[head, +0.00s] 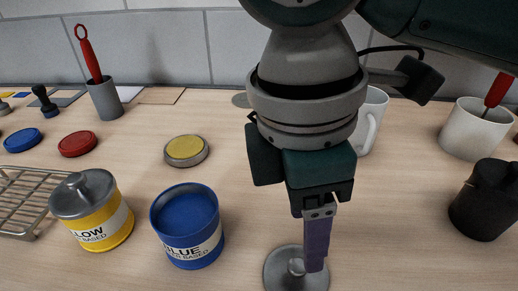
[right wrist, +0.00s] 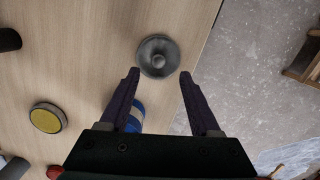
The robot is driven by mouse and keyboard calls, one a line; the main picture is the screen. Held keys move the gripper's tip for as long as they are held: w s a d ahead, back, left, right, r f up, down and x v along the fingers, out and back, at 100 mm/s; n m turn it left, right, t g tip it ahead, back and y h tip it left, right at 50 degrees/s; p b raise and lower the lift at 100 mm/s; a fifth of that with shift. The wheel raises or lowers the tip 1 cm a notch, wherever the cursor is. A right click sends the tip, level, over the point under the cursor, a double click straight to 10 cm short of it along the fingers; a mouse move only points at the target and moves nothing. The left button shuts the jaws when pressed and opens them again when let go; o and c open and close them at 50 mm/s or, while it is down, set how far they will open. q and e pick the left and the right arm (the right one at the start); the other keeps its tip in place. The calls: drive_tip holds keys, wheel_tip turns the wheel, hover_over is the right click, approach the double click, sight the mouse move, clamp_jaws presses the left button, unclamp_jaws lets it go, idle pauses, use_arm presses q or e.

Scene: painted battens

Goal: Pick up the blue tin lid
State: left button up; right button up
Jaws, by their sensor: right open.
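A round grey metal lid with a centre knob, the blue tin lid (head: 283,272), lies on the table at the front middle, beside the open blue tin (head: 187,226). My right gripper (head: 315,264) is above the lid, and one finger covers part of it in the head view. In the right wrist view the lid (right wrist: 158,50) shows just beyond the open fingertips of the gripper (right wrist: 159,75), with nothing between them. The blue tin (right wrist: 136,113) is partly hidden behind a finger there. My left gripper is not in view.
A yellow tin (head: 103,231) with its grey lid on stands left of the blue tin, near a wire rack (head: 30,200). A yellow-topped disc (head: 186,150) lies behind. A black jar (head: 485,205) and a white mug (head: 470,130) stand right. The table edge (right wrist: 205,50) is near the lid.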

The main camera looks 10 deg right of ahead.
sight(298, 265)
wheel_tip(298, 265, down, 4)
drive_tip(key=shift+d+r, duration=0.15)
drive_tip(key=shift+r, duration=0.1)
wheel_tip(298, 265, down, 5)
drive_tip(key=shift+f+b, duration=0.15)
drive_tip(key=shift+b, duration=0.35)
clamp_jaws()
drive_tip(key=shift+w, duration=0.1)
